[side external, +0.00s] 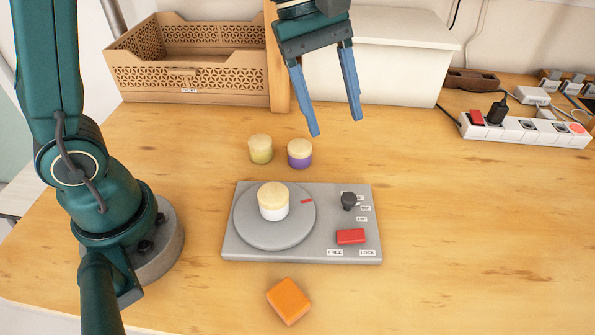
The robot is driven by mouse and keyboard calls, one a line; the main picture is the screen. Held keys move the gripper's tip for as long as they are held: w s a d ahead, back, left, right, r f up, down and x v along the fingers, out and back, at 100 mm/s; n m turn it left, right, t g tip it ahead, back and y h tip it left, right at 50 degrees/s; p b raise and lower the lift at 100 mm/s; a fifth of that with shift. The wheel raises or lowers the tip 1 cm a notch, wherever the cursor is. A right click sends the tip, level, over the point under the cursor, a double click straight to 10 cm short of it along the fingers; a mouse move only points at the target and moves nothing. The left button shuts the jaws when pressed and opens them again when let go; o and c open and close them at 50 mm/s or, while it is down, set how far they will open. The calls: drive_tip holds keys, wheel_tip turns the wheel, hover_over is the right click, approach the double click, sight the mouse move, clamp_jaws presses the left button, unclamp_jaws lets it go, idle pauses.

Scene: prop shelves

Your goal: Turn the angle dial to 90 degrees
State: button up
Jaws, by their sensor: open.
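The angle dial is a round grey disc (258,233) on the left part of a flat grey panel (300,252). A short red mark (306,201) lies near the disc's right edge. The panel's right side has a black knob (348,200) with small labels beside it, too small to read surely. A red switch (350,236) sits above labels reading FREE and LOCK. My gripper (335,125) is open and empty, above and behind the panel, with its blue fingers pointing down.
A yellow-green jar (260,150) and a purple jar (300,154) stand behind the panel. An orange block (289,300) lies in front. A patterned crate (190,88), white box (400,70) and power strip (525,131) line the back.

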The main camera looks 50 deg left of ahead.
drive_tip(key=s+a+r+m+t+y, duration=0.1)
drive_tip(key=s+a+m+t+y, duration=0.2)
drive_tip(key=s+a+m, duration=0.4)
drive_tip(key=shift+s+a+r+m+t+y, duration=0.2)
drive_tip(key=shift+s+r+m+t+y, duration=0.3)
drive_tip(key=shift+s+m, duration=2.45)
drive_tip(key=shift+w+f+m, duration=0.25)
drive_tip(key=shift+w+m, duration=0.3)
